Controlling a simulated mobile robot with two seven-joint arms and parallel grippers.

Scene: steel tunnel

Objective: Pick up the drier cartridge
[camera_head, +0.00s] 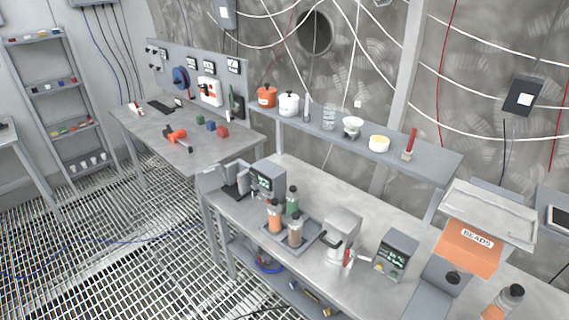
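Several capped cylinders look like drier cartridges; I cannot tell which one the task names. An orange-filled cartridge (274,217), a green-filled cartridge (292,202) and a brownish cartridge (295,231) stand upright on a grey tray (312,238) on the near bench. Another orange-filled cylinder with a dark cap (505,301) is at the bottom right, partly cut off by the frame edge. Neither of my grippers is in view.
The near bench (385,212) also holds a display unit (268,178), a pale machine (342,236), a second display unit (396,253) and an orange BEADS box (470,248). A raised shelf (432,165) with pots runs behind. Grated floor (120,250) is open at left.

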